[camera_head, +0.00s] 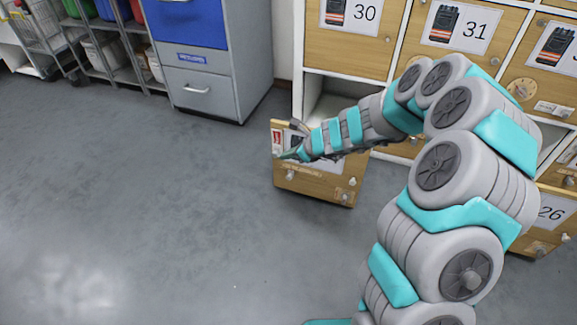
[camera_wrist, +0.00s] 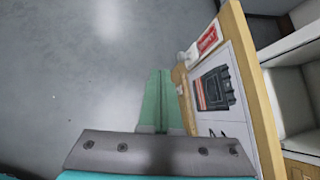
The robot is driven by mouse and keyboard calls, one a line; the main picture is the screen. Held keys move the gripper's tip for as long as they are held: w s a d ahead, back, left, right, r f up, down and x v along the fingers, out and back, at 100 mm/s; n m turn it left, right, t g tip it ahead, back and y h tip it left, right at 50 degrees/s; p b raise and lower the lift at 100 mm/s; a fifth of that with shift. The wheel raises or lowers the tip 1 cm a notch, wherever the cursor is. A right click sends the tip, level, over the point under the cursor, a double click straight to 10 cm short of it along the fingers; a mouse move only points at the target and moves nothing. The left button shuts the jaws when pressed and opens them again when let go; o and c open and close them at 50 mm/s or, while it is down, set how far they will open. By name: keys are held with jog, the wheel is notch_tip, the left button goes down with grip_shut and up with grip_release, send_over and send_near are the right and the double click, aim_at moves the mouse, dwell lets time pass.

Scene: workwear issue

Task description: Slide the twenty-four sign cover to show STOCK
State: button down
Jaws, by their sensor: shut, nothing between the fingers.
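A wooden drawer front (camera_head: 318,186) stands out from the white shelving, at picture centre in the head view. It carries a picture card (camera_wrist: 218,95) of a dark device; its number is mostly cut off or hidden, so I cannot read it as twenty-four. A small red and white sign (camera_head: 277,141) is at its upper left; it also shows in the wrist view (camera_wrist: 208,38), with lettering too small to read. I cannot make out the sliding cover for certain. My gripper (camera_head: 290,154) is shut and empty, close in front of the sign's side of the front; contact is unclear.
Drawers 30 (camera_head: 353,45) and 31 (camera_head: 455,52) are above, and drawer 26 (camera_head: 545,225) is at right. A grey and blue cabinet (camera_head: 222,95) stands behind at left. The grey floor (camera_head: 130,210) is clear at left.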

aim_at(276, 153)
jog(key=d+f+m+h, duration=0.1)
jog(key=d+f+m, duration=0.2)
jog(key=d+f, duration=0.1)
jog(key=shift+w+f, duration=0.4)
jog(key=shift+f, duration=0.35)
jog(key=shift+a, duration=0.1)
jog(key=b+x, duration=0.3)
jog(key=x, duration=0.8)
jog(key=shift+w+a+r+p, duration=0.1)
jog(key=shift+w+r, duration=0.1)
jog(key=shift+r, duration=0.55)
jog(key=shift+w+a+r+p, duration=0.1)
jog(key=shift+w+a+r, duration=0.1)
jog(key=shift+r, duration=0.5)
jog(key=shift+w+a+r+p, duration=0.1)
jog(key=shift+w+r, duration=0.15)
jog(key=shift+r, duration=0.5)
jog(key=shift+r, duration=0.1)
